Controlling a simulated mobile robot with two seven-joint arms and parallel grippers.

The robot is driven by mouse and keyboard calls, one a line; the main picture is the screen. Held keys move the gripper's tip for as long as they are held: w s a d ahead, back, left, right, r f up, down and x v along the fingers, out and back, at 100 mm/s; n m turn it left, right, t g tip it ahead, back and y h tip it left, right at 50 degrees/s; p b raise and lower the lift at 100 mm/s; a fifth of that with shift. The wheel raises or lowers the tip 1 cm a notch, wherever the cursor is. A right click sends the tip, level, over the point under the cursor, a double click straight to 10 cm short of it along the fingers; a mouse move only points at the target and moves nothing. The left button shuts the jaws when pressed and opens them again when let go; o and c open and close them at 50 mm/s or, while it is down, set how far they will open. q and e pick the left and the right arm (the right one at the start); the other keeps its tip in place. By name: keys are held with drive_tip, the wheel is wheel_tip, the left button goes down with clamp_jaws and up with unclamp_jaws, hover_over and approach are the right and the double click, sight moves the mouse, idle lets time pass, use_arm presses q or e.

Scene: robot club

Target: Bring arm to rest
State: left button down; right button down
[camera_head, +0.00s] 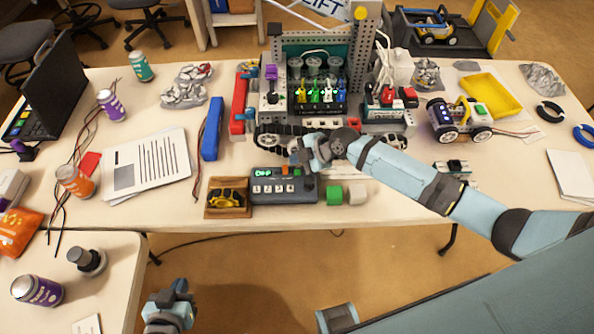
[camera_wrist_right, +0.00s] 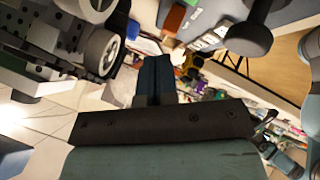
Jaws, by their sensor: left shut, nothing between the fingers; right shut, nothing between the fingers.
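My right arm (camera_head: 400,175) reaches in from the right over the table (camera_head: 230,75). Its gripper (camera_head: 303,152) is above the front of a tracked machine (camera_head: 275,138) and just behind a dark control box (camera_head: 283,190) with a green display. I cannot tell whether it touches either. In the right wrist view the two dark fingers (camera_wrist_right: 154,75) are together with nothing between them. My left gripper (camera_head: 172,300) is low at the bottom left, over the floor in front of the table, shut and empty.
A green cube (camera_head: 334,195) and a pale cube (camera_head: 357,194) sit beside the control box. A yellow toy in a wooden tray (camera_head: 213,210) is on its left. A wheeled robot (camera_head: 458,120) and yellow tray (camera_head: 492,95) stand right. A side table (camera_head: 110,270) stands left of my left gripper.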

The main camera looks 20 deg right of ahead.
idle(0.4)
drive_tip(key=s+m, duration=0.1)
drive_tip(key=s+a+m+p, duration=0.1)
drive_tip(key=s, duration=0.1)
drive_tip(key=s+a+f+m+t, duration=0.1)
drive_tip(key=s, duration=0.1)
drive_tip(key=shift+s+a+m, duration=0.2)
drive_tip(key=shift+s+m, duration=0.05)
drive_tip(key=shift+m, duration=0.05)
drive_tip(key=s+d+r+m+t+h+p, duration=0.1)
drive_tip(key=s+d+m+t+h, duration=0.1)
drive_tip(key=s+m, duration=0.4)
drive_tip(key=s+d+r+m+t+h+p, duration=0.1)
drive_tip(key=s+d+m+t+h+p, duration=0.1)
drive_tip(key=s+d+m, duration=0.2)
drive_tip(key=s+m, duration=0.3)
drive_tip(key=s, duration=0.5)
drive_tip(key=shift+s+r+m+t, duration=0.3)
drive_tip(key=shift+r+t, duration=0.05)
drive_tip(key=shift+t, duration=0.05)
drive_tip(key=shift+a, duration=0.1)
